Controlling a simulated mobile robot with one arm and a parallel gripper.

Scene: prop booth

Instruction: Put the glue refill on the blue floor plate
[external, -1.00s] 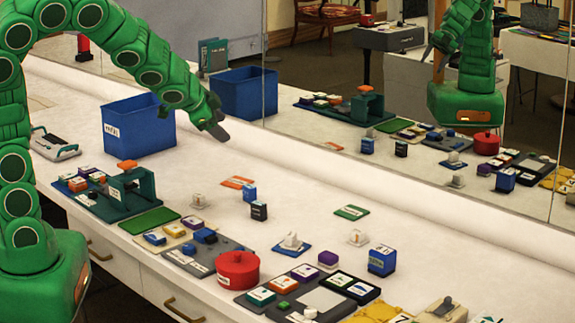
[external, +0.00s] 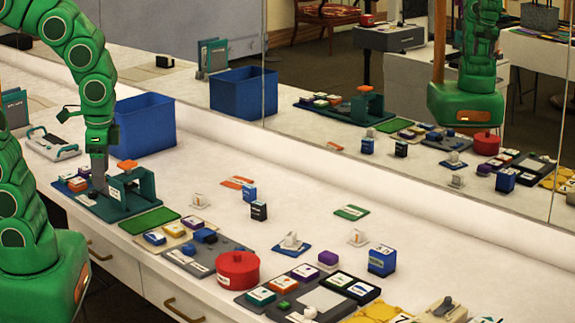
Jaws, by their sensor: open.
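My gripper (external: 98,184) points straight down over the left part of the teal tray (external: 112,212). Its jaws are open, and the fingertips are low among the small labelled blocks there. An orange block (external: 77,184) lies just left of the fingers. The labels are too small to read, so I cannot tell which block is the glue refill. A flat blue plate (external: 280,249) lies mid-table with a small white object on it; I cannot tell for sure whether it is the blue floor plate.
A teal stand with an orange top (external: 127,165) rises close right of my gripper. A blue bin (external: 147,124) stands behind. A red pot (external: 238,271) and a grey board (external: 190,259) are at the front. A mirror along the back repeats the scene.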

